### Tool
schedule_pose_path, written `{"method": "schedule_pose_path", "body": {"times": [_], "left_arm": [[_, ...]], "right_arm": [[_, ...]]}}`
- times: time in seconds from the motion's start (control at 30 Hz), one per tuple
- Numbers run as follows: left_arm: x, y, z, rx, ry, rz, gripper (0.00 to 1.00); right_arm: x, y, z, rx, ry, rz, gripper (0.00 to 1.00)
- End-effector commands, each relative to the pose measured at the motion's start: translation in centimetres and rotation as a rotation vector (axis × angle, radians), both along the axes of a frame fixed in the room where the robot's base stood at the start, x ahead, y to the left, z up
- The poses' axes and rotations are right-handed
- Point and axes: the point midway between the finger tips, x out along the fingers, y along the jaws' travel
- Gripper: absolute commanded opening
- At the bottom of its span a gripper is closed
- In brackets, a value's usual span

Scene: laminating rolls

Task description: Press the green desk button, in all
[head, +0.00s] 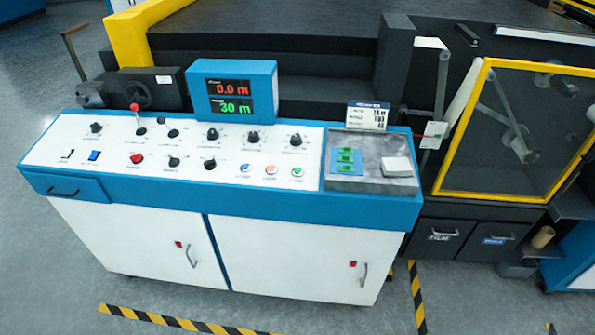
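A small round green button (297,172) sits on the white desk panel (225,185), at the right end of a row of three round buttons near the panel's lower right. A blue button (245,168) and a red one (271,170) are to its left. On the grey plate (375,145) right of the panel are several small green rectangular pieces (345,161); what they are is hard to tell. Nothing covers the round green button. Neither of my grippers is in view.
A blue-framed display (232,92) reading 0.0 m and 30 m stands at the panel's back. Black knobs, a red-tipped lever (137,118) and a red button (136,158) share the panel. A yellow-framed guard (515,130) stands right. The floor in front is clear.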

Motion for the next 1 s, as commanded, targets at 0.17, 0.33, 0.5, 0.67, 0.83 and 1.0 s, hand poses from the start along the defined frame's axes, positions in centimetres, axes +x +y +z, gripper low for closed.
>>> {"method": "schedule_pose_path", "body": {"times": [0.17, 0.33, 0.5, 0.67, 0.83, 1.0], "left_arm": [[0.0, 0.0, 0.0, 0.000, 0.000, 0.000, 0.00], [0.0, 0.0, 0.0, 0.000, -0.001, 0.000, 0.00], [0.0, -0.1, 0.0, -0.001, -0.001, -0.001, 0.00], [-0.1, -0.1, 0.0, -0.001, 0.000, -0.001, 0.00], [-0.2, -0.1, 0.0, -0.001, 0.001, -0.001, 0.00], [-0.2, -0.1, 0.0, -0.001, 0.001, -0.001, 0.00]], "right_arm": [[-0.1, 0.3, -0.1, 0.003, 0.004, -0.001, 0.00], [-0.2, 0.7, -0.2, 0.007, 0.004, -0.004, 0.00], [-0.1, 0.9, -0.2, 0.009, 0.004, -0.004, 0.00], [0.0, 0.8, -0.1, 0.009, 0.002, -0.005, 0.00], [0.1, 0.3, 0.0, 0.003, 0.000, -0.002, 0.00], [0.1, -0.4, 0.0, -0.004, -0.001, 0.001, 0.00]]}}
